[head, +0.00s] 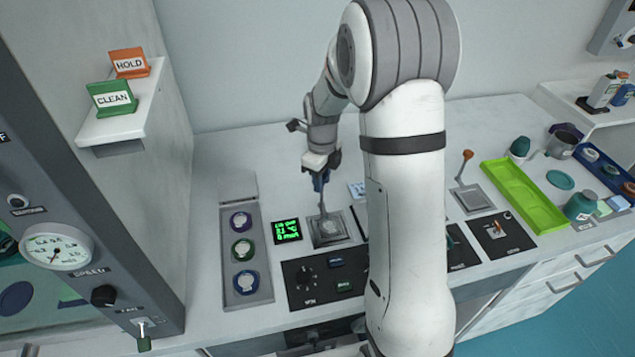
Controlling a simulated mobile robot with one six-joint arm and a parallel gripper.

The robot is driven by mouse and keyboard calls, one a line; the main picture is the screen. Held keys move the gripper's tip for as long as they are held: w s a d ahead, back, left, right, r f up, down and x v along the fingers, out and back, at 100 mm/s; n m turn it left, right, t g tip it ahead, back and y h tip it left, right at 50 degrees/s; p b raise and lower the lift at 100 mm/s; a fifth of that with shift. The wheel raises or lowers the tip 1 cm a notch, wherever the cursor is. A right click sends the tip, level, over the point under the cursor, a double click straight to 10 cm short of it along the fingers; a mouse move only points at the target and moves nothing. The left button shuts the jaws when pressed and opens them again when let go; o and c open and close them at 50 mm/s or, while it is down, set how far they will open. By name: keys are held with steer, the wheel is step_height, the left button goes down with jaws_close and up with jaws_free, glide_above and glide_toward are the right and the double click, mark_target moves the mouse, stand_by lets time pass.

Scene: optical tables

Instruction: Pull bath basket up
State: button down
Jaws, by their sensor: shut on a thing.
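My gripper (320,182) is at the middle of the bench, pointing down above a small square metal basin (328,229). It is shut on a thin upright rod (322,204) that rises from the basin, which I take to be the bath basket's handle. The basket's lower part sits at or in the basin and its exact height is hard to tell. My arm hides the bench to the right of the basin.
A green display (286,230) and a tray of several round jars (225,258) stand left of the basin. A knob panel (302,290) lies in front. An orange-tipped lever (467,156) and a lime tray (524,196) are to the right. A shelf (140,112) with signs juts out at left.

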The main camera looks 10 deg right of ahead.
steer(key=shift+w+r, duration=0.15)
steer(key=shift+r, duration=0.1)
steer(key=c, duration=1.5)
jaws_free()
steer(key=shift+c, duration=0.2)
steer(key=shift+o, duration=2)
step_height(320, 180, up, 8)
steer(key=shift+f+b, duration=0.15)
steer(key=shift+b, duration=0.3)
